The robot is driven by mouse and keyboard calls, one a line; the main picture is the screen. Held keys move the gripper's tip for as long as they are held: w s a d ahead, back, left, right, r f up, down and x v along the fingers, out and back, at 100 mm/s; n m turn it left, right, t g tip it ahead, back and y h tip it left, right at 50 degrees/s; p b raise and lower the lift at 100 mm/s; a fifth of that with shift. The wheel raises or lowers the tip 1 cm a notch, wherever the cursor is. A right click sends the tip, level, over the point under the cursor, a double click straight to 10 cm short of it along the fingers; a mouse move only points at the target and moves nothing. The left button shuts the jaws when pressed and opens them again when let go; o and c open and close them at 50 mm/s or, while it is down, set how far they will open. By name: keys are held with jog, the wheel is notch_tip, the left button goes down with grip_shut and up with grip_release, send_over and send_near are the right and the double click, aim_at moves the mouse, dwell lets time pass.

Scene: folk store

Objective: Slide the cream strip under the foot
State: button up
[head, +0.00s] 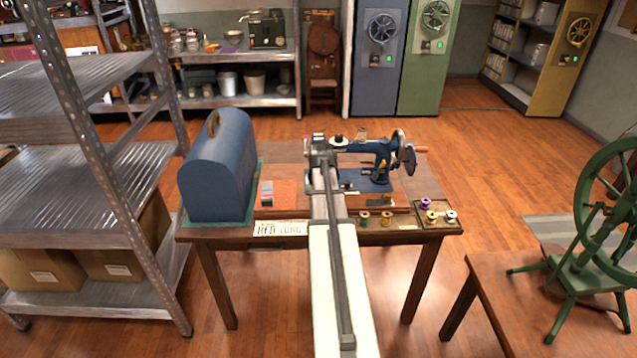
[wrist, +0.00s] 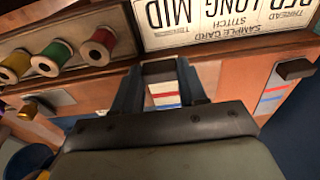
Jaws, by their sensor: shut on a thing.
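My gripper (wrist: 162,80) is shut on a dark block (wrist: 159,68) in the wrist view.
A blue domed case (head: 218,165) stands at the table's left. A sample card (head: 281,228) is at the front edge. Thread spools (head: 387,218) stand front right, with a small tray (head: 448,225) at the corner. Another dark block (wrist: 294,69) shows at right.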

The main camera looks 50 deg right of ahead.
jog(key=shift+f, duration=0.4)
jog(key=shift+w+d, duration=0.1)
jog(key=shift+w+d, duration=0.2)
jog(key=shift+d, duration=0.05)
dwell(0.4)
jog(key=shift+w+d+f, duration=0.1)
jog(key=shift+w+d, duration=0.6)
jog(key=shift+w+d, duration=0.3)
jog(key=shift+w, duration=0.05)
dwell(0.5)
jog(key=shift+w+d, duration=0.7)
jog(key=shift+d, duration=0.05)
jog(key=shift+f, duration=0.15)
dwell(0.4)
